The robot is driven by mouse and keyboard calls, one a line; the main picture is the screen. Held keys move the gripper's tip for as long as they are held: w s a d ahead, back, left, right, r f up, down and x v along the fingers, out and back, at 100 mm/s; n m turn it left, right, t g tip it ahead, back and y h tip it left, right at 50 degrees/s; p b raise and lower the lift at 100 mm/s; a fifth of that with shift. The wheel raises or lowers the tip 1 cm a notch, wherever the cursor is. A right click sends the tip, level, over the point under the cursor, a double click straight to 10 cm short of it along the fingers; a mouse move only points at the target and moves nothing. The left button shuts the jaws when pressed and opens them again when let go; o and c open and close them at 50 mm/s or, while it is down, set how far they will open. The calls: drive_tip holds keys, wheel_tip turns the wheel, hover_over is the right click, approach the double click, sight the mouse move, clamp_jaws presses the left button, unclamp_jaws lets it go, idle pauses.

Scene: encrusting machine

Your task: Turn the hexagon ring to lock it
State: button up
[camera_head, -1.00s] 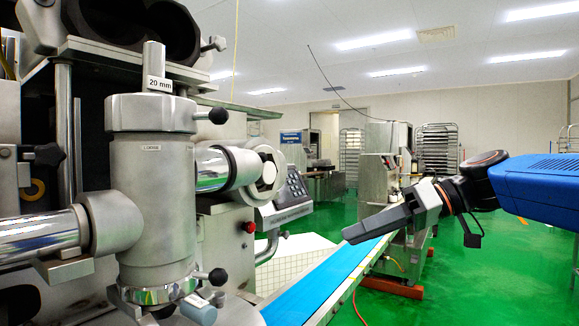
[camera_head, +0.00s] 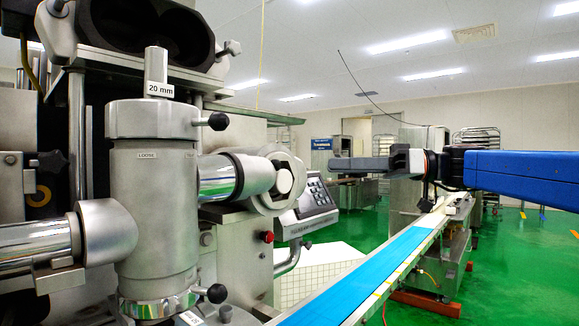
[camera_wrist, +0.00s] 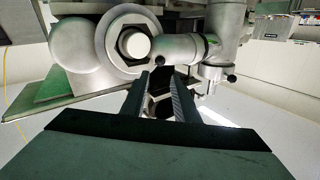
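The hexagon ring (camera_head: 298,172) is a grey metal ring around a pale round centre, on the side of the machine's horizontal tube. It also shows in the wrist view (camera_wrist: 112,42), upper left of the fingers. My gripper (camera_head: 332,164) is level in the head view, pointing left toward the ring, with a visible gap between its tips and the ring. In the wrist view, my gripper's two fingers (camera_wrist: 158,75) are apart with nothing held between them. The ring lies off to the left of the fingers there.
The upright metal cylinder (camera_head: 155,205) with the 20 mm label stands left of the ring. A keypad panel (camera_head: 312,205) sits just below and right of the ring. A blue conveyor belt (camera_head: 370,285) runs below my gripper. Green floor is open on the right.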

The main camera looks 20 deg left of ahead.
sight(273, 165)
drive_tip(key=s+a, duration=0.2)
drive_tip(key=a, duration=0.9)
drive_tip(key=shift+a, duration=0.15)
drive_tip(key=shift+s, duration=0.1)
drive_tip(key=shift+c, duration=0.4)
clamp_jaws()
